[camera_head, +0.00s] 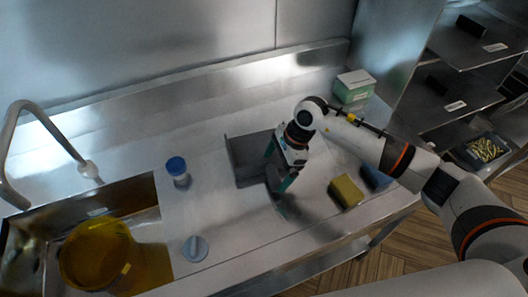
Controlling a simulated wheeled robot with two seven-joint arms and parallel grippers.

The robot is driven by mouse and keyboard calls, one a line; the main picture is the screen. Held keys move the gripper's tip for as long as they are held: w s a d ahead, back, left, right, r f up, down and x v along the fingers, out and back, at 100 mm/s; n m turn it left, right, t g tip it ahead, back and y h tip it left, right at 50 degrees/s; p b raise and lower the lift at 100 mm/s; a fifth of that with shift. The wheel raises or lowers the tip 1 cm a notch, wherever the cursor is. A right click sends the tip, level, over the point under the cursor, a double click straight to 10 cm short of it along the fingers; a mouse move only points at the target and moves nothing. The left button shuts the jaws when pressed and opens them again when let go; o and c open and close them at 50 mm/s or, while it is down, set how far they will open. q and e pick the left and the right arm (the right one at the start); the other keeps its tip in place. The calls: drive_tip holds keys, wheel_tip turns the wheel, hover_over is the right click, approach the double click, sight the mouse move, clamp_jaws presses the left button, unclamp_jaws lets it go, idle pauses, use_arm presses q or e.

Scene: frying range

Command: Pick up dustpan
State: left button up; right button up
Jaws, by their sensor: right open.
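The dark grey dustpan (243,157) lies on the steel counter near the middle of the camera_head view. Its pan is on the left, and what looks like its handle reaches toward the front, partly hidden by my right gripper. My right gripper (278,167) is open, with green-tipped fingers, over the right side of the dustpan. I cannot tell whether the fingers touch it. My left gripper is not in view.
A yellow sponge (346,191) and a blue sponge (377,178) lie to the right. A green-and-white box (354,87) stands behind. A blue-lidded container (177,171) and a round blue-grey item (195,248) are left, near the sink with a yellow bucket (97,257).

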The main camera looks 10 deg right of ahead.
drive_tip(key=shift+x, duration=1.35)
drive_tip(key=c, duration=0.9)
